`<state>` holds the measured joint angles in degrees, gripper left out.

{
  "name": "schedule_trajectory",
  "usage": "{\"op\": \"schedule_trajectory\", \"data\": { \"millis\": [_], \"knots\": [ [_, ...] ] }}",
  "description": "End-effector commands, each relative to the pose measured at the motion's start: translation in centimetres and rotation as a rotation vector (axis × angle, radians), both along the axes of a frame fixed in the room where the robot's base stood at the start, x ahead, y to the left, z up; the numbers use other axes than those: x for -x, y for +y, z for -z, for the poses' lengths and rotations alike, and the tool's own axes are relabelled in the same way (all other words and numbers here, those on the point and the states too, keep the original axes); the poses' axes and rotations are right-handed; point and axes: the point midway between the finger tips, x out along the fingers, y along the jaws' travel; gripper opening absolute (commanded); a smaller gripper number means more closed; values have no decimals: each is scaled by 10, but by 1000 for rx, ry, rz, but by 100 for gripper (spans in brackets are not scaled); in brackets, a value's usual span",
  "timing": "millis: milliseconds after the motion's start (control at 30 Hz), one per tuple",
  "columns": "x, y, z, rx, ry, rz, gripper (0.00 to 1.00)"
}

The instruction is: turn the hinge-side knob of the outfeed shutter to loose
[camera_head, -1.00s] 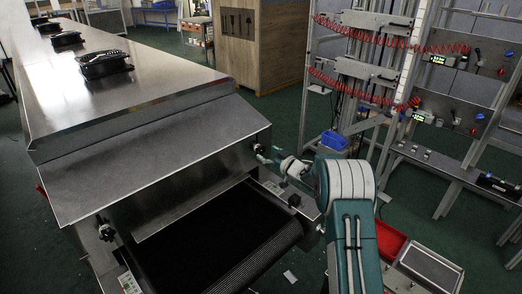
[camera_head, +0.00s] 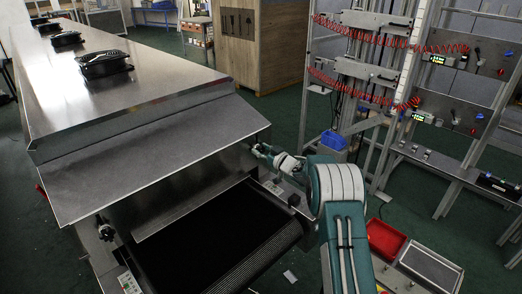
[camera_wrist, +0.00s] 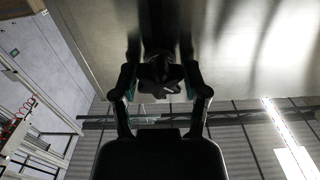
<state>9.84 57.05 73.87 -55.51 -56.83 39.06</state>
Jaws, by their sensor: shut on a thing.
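The outfeed shutter (camera_head: 155,165) is the sloped steel flap at the near end of the dryer, above a black belt. One black knob (camera_head: 106,233) shows at its lower left corner. My gripper (camera_head: 257,150) is at the shutter's right side, where the knob there is mostly hidden by it in the head view. In the wrist view, a dark lobed knob (camera_wrist: 160,77) sits between the two fingers of my gripper (camera_wrist: 161,88), with the fingers on either side of it. The gripper is shut on this knob. Its exact turn angle cannot be told.
The black conveyor belt (camera_head: 215,240) comes out under the shutter. A red tray (camera_head: 386,240) stands to the right of my arm. A metal frame with red coiled hoses (camera_head: 375,80) stands behind right. Green floor is open between.

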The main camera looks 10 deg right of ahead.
Motion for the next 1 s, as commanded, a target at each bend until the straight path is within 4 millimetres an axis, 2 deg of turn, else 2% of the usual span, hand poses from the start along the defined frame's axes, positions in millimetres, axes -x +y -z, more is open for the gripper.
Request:
{"op": "schedule_trajectory", "data": {
  "millis": [400, 733, 767, 800, 833, 1000],
  "knots": [
    [-2, -1, 0, -210, 139, 2, 11],
    [-2, -1, 0, -225, 149, 3, 11],
    [-2, -1, 0, -224, 149, 3, 63],
    [-2, -1, 0, -224, 149, 3, 81],
    [-2, -1, 0, -224, 149, 3, 93],
    [-1, -1, -1, -224, 149, 2, 93]
  ]
}}
